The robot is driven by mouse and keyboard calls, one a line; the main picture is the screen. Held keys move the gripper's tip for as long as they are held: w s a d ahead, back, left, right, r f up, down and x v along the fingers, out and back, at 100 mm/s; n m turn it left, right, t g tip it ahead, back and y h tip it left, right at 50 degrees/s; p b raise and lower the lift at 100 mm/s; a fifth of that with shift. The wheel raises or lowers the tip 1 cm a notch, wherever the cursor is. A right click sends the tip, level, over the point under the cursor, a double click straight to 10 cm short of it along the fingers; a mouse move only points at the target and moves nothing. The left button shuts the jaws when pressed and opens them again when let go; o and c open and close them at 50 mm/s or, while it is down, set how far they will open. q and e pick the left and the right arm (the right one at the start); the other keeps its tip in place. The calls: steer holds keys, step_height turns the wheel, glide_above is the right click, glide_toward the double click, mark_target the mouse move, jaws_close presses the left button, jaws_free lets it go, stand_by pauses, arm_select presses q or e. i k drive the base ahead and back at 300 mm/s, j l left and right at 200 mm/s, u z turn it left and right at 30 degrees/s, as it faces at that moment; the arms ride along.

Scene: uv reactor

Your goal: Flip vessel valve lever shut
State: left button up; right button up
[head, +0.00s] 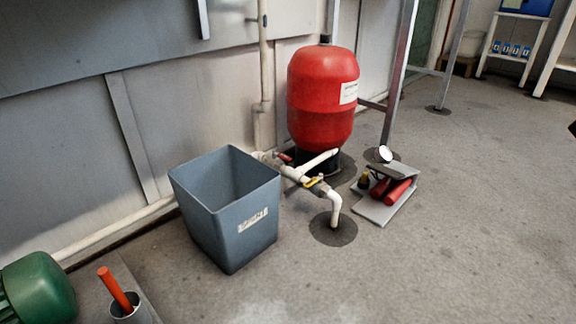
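A red pressure vessel (322,95) stands upright against the wall, right of the middle of the head view. White pipework (318,163) runs at its foot. A yellow valve lever (314,182) sits on the pipe in front, and a small red lever (283,156) sits on the pipe behind it. Both are too small to tell whether their valves are open or shut. Neither of my grippers shows in the head view.
A grey-blue bin (228,215) stands left of the pipework, close to it. A low grey platform (379,212) with red cylinders and a gauge lies to the right. A metal frame leg (398,80) rises behind it. A green motor-like housing (38,290) is at lower left. The floor in front is clear.

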mark_target(282, 156)
steer(key=i+l+u, duration=0.2)
steer(key=u, duration=0.9)
steer(key=i+l+u, duration=0.2)
steer(key=l+u, duration=0.25)
steer(key=l, duration=0.4)
steer(key=l+u, duration=0.4)
steer(key=l, duration=1.6)
